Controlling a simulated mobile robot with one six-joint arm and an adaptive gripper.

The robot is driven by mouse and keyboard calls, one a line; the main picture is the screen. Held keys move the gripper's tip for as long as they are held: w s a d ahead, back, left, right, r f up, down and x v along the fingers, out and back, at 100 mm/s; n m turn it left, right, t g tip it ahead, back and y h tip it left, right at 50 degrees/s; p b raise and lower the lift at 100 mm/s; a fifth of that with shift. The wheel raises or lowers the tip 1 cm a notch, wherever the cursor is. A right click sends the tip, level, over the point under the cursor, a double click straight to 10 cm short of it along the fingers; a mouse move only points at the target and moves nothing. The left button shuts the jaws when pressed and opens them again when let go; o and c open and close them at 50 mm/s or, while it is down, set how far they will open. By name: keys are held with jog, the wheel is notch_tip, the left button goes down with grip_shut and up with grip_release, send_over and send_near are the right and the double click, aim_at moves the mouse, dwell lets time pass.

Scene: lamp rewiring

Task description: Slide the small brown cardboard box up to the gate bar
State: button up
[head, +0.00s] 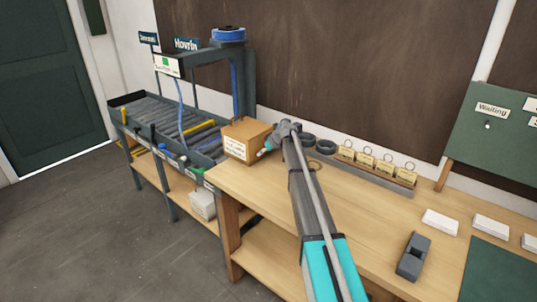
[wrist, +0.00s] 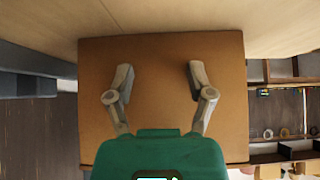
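The small brown cardboard box (head: 243,128) sits at the left end of the wooden workbench, where it meets the roller conveyor. It has a white label on its front. My gripper (head: 266,149) is at the box's right side. In the wrist view the box's plain brown face (wrist: 160,75) fills the middle, and my gripper (wrist: 160,72) has its two fingers spread apart in front of it with nothing between them. I cannot tell whether the fingertips touch the box. A yellow bar (head: 199,128) lies across the conveyor rollers left of the box; I cannot tell whether it is the gate bar.
The roller conveyor (head: 165,116) runs left from the bench under a dark frame (head: 241,80). Black rings (head: 326,147) and a rack of tagged pieces (head: 375,167) stand behind my arm. White blocks (head: 440,222) and a dark grey block (head: 413,257) lie at the right.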

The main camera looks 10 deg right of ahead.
jog(key=shift+w+a, duration=0.8)
jog(key=shift+w, duration=0.2)
